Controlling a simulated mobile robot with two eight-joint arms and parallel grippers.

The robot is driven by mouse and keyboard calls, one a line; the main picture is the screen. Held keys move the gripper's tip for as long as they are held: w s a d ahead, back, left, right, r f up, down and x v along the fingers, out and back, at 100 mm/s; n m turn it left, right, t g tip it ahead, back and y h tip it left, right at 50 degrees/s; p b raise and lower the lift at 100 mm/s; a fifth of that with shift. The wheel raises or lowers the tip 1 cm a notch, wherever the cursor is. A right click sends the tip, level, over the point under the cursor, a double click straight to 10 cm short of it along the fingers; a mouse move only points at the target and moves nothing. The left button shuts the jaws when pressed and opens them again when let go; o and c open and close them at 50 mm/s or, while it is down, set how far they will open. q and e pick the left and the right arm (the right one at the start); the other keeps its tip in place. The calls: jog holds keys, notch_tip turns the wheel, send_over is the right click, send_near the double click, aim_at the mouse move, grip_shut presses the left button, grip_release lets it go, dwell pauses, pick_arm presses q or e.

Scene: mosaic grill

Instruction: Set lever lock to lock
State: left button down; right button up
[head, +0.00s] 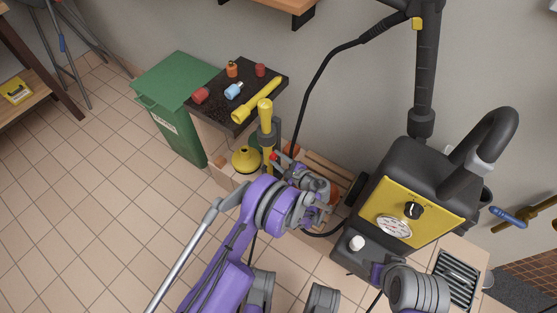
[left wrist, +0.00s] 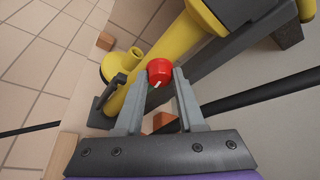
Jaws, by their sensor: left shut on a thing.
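A small red knob with a white mark (left wrist: 159,71) sits between my left gripper's fingertips (left wrist: 160,76) in the left wrist view. The knob is on the side of a yellow and grey upright tool (left wrist: 142,78). In the head view this tool (head: 266,133) stands beside the dark-topped table, and the red knob (head: 274,156) shows as a small spot at the tips of my left gripper (head: 279,160). The gripper is shut on the knob. The white mark points down and to the left in the wrist view. My right gripper does not show.
A black and yellow machine (head: 420,205) with a hose stands at right. Tiled floor (head: 90,200) is open at left.

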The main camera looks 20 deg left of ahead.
pick_arm(q)
jog(key=shift+f+n+t+b, duration=0.1)
jog(key=shift+n+t+b, duration=0.65)
jog(key=shift+n, duration=0.45)
jog(key=c, duration=0.5)
grip_release()
jog(key=shift+s, duration=0.1)
jog(key=p+v, duration=0.2)
jog(key=v, duration=0.8)
jog(key=shift+s+d, duration=0.2)
jog(key=shift+d, duration=0.15)
